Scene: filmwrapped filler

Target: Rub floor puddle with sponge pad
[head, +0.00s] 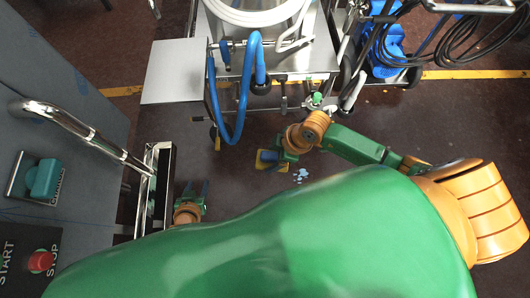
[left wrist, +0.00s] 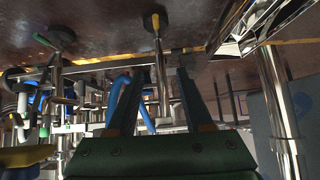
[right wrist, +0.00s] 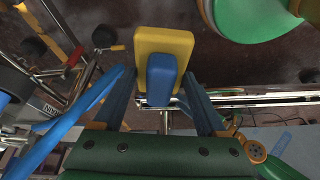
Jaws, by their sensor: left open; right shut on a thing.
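The sponge pad (head: 265,165) is a yellow block with a blue grip, in the head view just left of my right gripper (head: 279,153). My right gripper is shut on its blue grip; in the right wrist view the yellow block (right wrist: 163,42) lies beyond the fingertips. The puddle (head: 301,175) is a small, pale blue, broken patch on the dark floor, right of the pad in the head view. The pad looks beside it, not over it; I cannot tell whether the pad touches the floor. My left gripper (head: 191,188) is open and empty, low at the left, apart from both.
A steel cart (head: 285,70) with a blue hose (head: 242,95) stands beyond the pad. A grey machine (head: 60,110) with a chrome handle (head: 85,135) is at the left. A blue-and-black cleaning machine (head: 388,55) stands at the back right. Floor around the puddle is bare.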

